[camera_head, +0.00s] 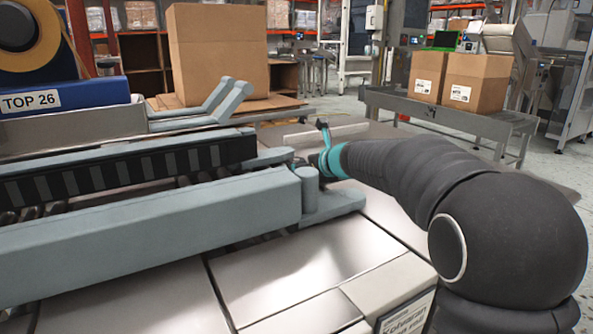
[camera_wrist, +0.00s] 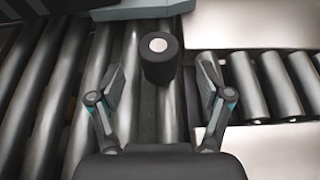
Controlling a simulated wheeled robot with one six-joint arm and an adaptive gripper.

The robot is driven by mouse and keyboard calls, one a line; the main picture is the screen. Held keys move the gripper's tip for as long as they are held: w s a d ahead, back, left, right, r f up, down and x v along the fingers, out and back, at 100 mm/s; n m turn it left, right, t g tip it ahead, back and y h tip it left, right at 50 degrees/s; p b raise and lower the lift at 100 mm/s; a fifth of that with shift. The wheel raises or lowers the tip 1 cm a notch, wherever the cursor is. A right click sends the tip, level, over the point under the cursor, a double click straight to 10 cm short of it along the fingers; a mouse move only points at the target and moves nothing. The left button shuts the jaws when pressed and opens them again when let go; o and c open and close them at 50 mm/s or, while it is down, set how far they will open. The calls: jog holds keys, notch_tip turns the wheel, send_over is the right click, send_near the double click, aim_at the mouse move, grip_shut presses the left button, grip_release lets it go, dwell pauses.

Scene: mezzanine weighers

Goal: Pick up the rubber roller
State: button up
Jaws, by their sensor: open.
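The rubber roller (camera_wrist: 159,66) is a short black cylinder with a pale round end facing up in the wrist view. It stands over the dark gap among metal conveyor rollers. My gripper (camera_wrist: 161,78) is open, with one finger to the left and one to the right of the roller. Clear space shows between the roller and both fingers. I cannot tell whether the fingertips are level with it or above it. In the head view my arm reaches in from the right, and I cannot make out the roller there.
Long metal rollers (camera_wrist: 91,92) lie to the left and short ones (camera_wrist: 245,88) to the right. A grey padded rail (camera_head: 150,236) runs along the near side of the conveyor. Flat metal plates (camera_head: 278,267) lie in front. Two cardboard boxes (camera_head: 477,82) stand on a bench behind.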

jog(key=shift+x, duration=2.65)
jog(key=shift+a+r, duration=0.1)
jog(key=shift+r, duration=0.05)
jog(key=c, duration=1.3)
jog(key=shift+r, duration=0.1)
